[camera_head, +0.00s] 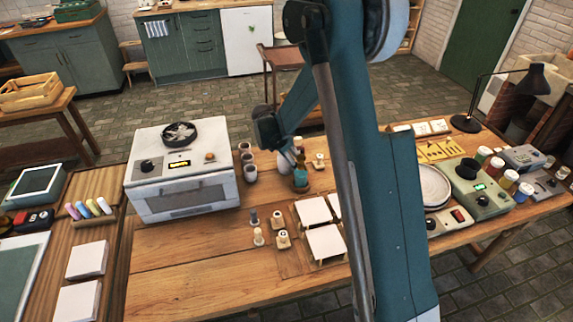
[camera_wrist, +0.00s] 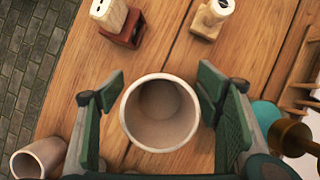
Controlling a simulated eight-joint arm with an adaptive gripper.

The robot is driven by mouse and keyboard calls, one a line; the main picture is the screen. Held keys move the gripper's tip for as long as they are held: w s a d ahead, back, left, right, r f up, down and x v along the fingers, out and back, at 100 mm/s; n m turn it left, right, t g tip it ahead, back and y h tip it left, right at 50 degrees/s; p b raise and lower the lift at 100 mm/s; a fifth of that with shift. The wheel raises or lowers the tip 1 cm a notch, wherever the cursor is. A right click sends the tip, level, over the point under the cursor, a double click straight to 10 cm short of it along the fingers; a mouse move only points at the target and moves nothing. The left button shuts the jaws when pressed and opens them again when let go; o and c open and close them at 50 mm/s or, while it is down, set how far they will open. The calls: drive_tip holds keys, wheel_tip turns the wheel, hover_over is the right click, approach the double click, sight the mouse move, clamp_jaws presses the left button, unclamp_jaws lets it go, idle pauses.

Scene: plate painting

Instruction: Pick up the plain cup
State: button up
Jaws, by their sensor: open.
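A plain pale beige cup (camera_wrist: 160,112) stands in the middle of the wrist view, seen from above into its empty mouth. My gripper (camera_wrist: 161,84) is open, with one green-padded finger on each side of the cup. The left finger is a little apart from the cup; the right one is close to its rim, and I cannot tell if it touches. A second pale cup (camera_wrist: 38,160) is at the lower left. In the head view, several small cups (camera_head: 249,173) stand in a row right of the white oven; which one is between my fingers is unclear there.
Small wooden stamp-like blocks (camera_wrist: 122,22) stand beyond the cup. A teal and brass object (camera_wrist: 290,135) is close on the right. In the head view, the white oven (camera_head: 183,172) stands left of the cups, and white tiles (camera_head: 325,243) lie nearer on the wooden table.

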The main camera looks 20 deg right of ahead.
drive_tip(key=shift+c, duration=0.2)
idle(0.4)
drive_tip(key=c, duration=1.1)
wheel_tip(320, 180, up, 10)
drive_tip(key=p, duration=0.2)
idle(0.3)
